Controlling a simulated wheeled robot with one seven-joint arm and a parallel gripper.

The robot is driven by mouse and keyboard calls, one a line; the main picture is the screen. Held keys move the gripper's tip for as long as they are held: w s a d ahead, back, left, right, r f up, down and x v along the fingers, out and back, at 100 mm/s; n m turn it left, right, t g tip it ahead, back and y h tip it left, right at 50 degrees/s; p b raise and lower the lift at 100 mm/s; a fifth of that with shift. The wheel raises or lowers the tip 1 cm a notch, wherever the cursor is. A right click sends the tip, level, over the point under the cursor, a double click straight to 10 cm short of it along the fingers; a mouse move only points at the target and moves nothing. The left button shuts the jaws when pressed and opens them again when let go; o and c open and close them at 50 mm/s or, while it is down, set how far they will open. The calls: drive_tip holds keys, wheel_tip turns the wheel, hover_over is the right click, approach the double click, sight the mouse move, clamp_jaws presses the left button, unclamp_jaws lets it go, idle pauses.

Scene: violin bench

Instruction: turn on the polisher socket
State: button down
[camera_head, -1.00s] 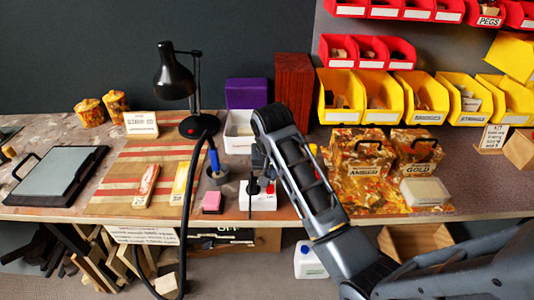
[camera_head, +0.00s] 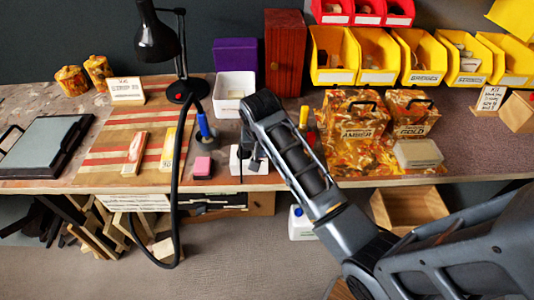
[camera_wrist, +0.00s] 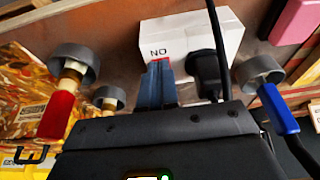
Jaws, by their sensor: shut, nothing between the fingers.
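The polisher socket is a white box (camera_head: 235,157) near the front edge of the bench, partly hidden by my gripper (camera_head: 257,166) in the head view. In the wrist view the socket (camera_wrist: 222,25) shows its ON lettering upside down, with a black plug (camera_wrist: 205,68) and cable in it. A bit of red, apparently the switch (camera_wrist: 163,59), shows at the fingertips. My gripper (camera_wrist: 160,68) is shut and empty, its fingertips at the red part beside the plug. Whether they touch it, and the switch's position, I cannot tell.
Blue-handled (camera_wrist: 278,108) and red-handled (camera_wrist: 57,115) tools in grey round holders flank the gripper in the wrist view. A pink block (camera_head: 203,166) lies left of the socket. A black lamp (camera_head: 157,35) and a white bin (camera_head: 233,90) stand behind. Marbled tins (camera_head: 355,125) stand to the right.

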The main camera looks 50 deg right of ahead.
drive_tip(key=shift+s+r, duration=0.1)
drive_tip(key=shift+r, duration=0.05)
drive_tip(key=shift+w+f, duration=0.2)
drive_tip(key=shift+w, duration=0.05)
drive_tip(key=shift+s+r, duration=0.1)
drive_tip(key=shift+r, duration=0.05)
drive_tip(key=shift+w+d+r+p, duration=0.3)
drive_tip(key=shift+w+d+p, duration=0.15)
drive_tip(key=shift+d, duration=0.15)
